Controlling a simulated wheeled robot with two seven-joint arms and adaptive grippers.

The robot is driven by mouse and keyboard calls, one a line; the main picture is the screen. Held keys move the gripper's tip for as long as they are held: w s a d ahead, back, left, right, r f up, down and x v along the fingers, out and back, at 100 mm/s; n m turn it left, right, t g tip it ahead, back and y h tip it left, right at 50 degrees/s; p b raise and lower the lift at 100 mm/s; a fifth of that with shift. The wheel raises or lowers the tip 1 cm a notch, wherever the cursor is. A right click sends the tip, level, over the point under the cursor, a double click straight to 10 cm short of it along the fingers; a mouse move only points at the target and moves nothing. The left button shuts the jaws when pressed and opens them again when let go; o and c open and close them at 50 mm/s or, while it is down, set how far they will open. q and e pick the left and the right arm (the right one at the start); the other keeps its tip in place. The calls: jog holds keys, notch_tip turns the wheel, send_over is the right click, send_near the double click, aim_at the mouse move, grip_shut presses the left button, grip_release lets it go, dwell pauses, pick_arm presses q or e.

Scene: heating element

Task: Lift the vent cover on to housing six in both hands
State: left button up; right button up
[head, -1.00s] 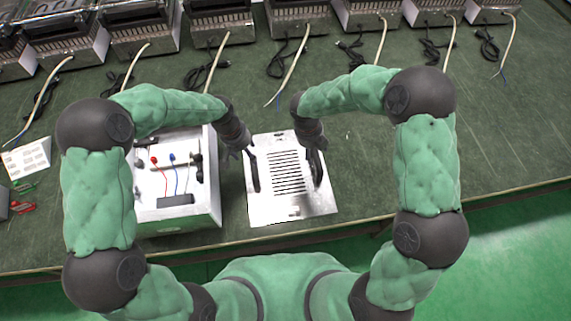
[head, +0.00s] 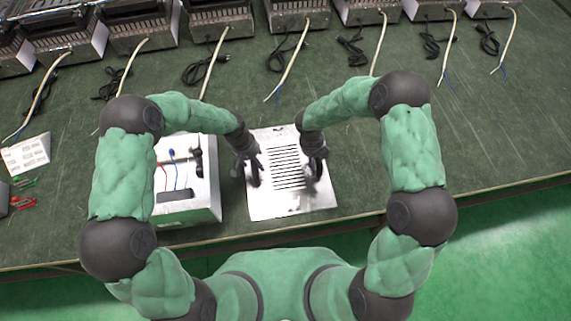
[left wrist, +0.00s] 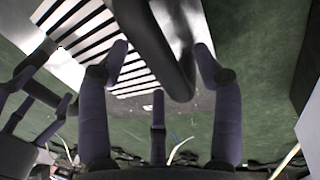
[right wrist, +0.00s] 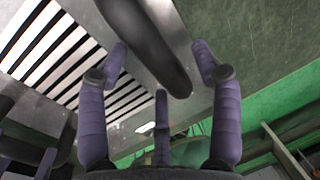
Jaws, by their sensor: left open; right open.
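The vent cover (head: 285,209) is a flat silver panel with dark slots, lying on the green bench, with a black handle on each side. My left gripper (head: 251,168) is over its left handle; in the left wrist view the open fingers (left wrist: 161,65) are on either side of that handle (left wrist: 172,70). My right gripper (head: 314,166) is over the right handle; in the right wrist view the open fingers (right wrist: 160,62) are on either side of that handle (right wrist: 160,55). Several metal housings (head: 224,19) stand along the back; which is six I cannot tell.
A white box (head: 205,205) with red and blue leads stands close left of the cover. Cream cables (head: 292,72) and black cords (head: 205,72) lie before the housings. The bench (head: 470,130) is clear at right.

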pick_arm(q)
jog(key=shift+d+f, duration=0.15)
jog(key=shift+f, duration=0.6)
pick_arm(e)
jog(key=shift+d+f, duration=0.15)
jog(key=shift+f, duration=0.55)
pick_arm(q)
grip_shut()
pick_arm(e)
grip_shut()
pick_arm(q)
jog(key=shift+r, duration=0.1)
pick_arm(e)
jog(key=shift+r, duration=0.1)
